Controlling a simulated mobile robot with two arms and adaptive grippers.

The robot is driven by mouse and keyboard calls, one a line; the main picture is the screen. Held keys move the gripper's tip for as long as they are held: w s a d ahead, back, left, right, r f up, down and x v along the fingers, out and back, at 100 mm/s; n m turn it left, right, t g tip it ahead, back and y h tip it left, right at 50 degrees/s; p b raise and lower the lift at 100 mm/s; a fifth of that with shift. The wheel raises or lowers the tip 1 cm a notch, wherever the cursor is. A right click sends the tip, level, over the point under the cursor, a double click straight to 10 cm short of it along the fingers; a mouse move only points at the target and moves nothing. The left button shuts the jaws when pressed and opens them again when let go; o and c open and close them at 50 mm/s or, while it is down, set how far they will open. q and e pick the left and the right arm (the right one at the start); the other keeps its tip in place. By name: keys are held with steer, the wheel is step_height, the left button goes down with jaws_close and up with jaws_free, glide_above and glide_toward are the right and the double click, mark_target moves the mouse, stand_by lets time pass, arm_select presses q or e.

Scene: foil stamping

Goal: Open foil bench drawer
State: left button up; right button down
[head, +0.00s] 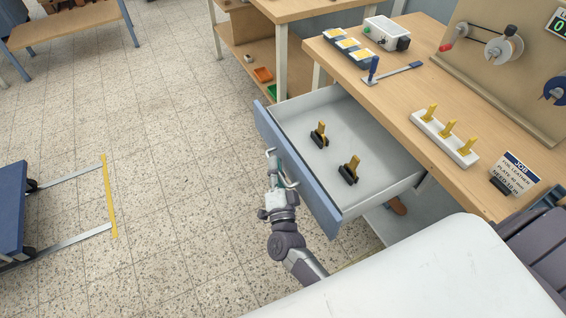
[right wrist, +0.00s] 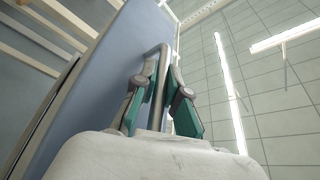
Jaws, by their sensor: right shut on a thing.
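The foil bench drawer (head: 345,115) is pulled out from under the wooden bench top, with a blue front and a pale grey inside. Two brass stamps with dark bases, one nearer the back (head: 320,134) and one nearer the front (head: 350,169), stand in it. My right gripper (head: 279,168) is at the drawer's blue front, shut on the handle. In the right wrist view the grey bar handle (right wrist: 158,85) passes between the green-sided fingers, beside the blue drawer front (right wrist: 100,75). My left gripper is not in view.
On the bench top (head: 405,85) are a stamp rack (head: 445,138), a job card (head: 515,173), a lever tool (head: 390,74), yellow pads and a white box (head: 386,33). A blue cart (head: 12,212) stands at the left.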

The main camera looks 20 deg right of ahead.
steer(key=shift+a, duration=0.2)
steer(key=c, duration=1.5)
jaws_free()
steer(key=v, duration=1.2)
